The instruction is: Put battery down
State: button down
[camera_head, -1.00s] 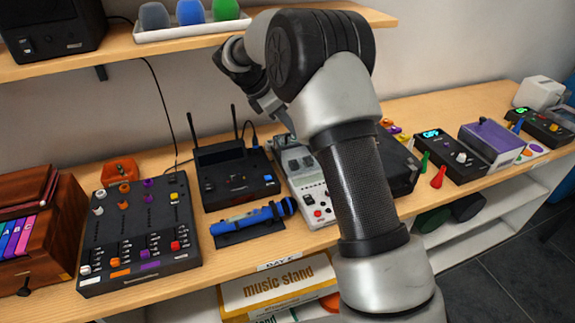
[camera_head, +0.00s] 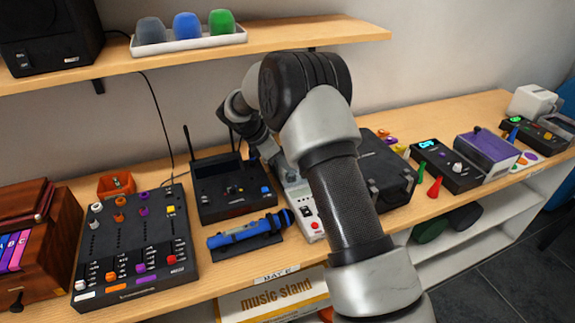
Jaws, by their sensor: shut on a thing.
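My gripper (camera_head: 272,157) is partly in view, low over the far end of a light grey device (camera_head: 307,213) on the table. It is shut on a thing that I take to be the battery. The battery itself cannot be made out; the fingers and my arm hide it. I cannot tell whether it touches the grey device. The near end of that device shows a red button, and my arm covers part of its right side.
A black receiver with antennas (camera_head: 212,207) and a blue microphone on a dark stand (camera_head: 245,232) are left of the grey device. A black case (camera_head: 385,170) is right of it. A mixer (camera_head: 135,240) stands farther left. A shelf (camera_head: 330,33) overhangs behind.

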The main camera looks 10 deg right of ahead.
jog(key=shift+f, duration=0.15)
jog(key=c, duration=2.1)
grip_release()
jog(key=v, duration=1.2)
jog(key=s+d+r+m+y, duration=0.1)
jog(key=s+d+r+m, duration=0.25)
jog(key=s+r, duration=0.4)
jog(key=s+d+r+m+t+y, duration=0.1)
jog(key=s+d+r+m+y, duration=0.1)
jog(key=s+r+m, duration=0.45)
jog(key=s+d+r+m+t+y, duration=0.1)
jog(key=s+d+r+m, duration=0.15)
jog(key=s, duration=0.75)
jog(key=s+f+m+t+y, duration=0.2)
jog(key=s+f+m, duration=0.2)
jog(key=s+m, duration=0.4)
jog(key=s, duration=0.3)
jog(key=shift+s+a, duration=0.15)
jog(key=shift+a, duration=0.2)
